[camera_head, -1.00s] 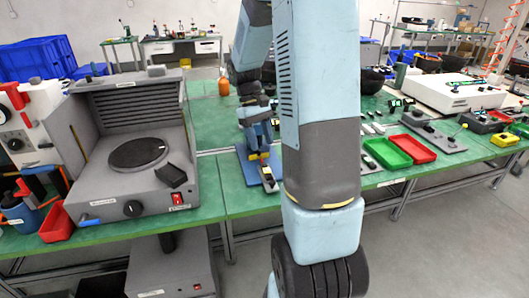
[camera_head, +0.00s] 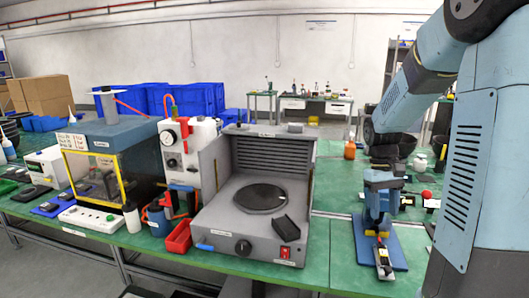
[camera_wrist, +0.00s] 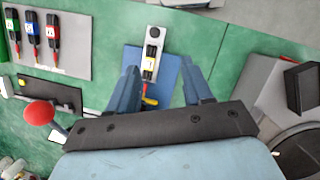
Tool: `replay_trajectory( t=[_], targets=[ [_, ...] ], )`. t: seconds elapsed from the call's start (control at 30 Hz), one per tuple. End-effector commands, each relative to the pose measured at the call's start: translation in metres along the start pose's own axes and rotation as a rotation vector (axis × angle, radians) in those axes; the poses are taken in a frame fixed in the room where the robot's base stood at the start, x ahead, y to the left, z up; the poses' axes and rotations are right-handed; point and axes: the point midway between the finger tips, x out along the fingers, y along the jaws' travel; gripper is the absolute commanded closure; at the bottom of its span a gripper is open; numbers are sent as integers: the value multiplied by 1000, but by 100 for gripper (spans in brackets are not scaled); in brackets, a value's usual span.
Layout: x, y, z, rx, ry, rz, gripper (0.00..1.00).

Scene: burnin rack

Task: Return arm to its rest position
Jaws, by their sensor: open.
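My gripper (camera_head: 378,226) hangs at the end of my arm at the right of the head view. It points down over a blue plate (camera_head: 402,252) on the green bench. In the wrist view my gripper (camera_wrist: 159,68) shows two blue fingers spread apart with nothing held between them. The exact height of the fingers above the plate is hard to tell.
A grey machine with a dark round plate (camera_head: 260,197) stands left of my gripper. A red ball-topped lever (camera_wrist: 39,112) and a board with several coloured tools (camera_wrist: 50,45) lie at the left of the wrist view. Blue crates (camera_head: 190,98) stand behind.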

Motion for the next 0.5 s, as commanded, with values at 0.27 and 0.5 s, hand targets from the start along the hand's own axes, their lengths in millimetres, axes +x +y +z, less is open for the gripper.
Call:
replay_trajectory(
  t=[0.27,0.5],
  targets=[
    [-41,-34,41,35,176,39,50],
    [-64,-61,78,59,328,52,50]
  ],
)
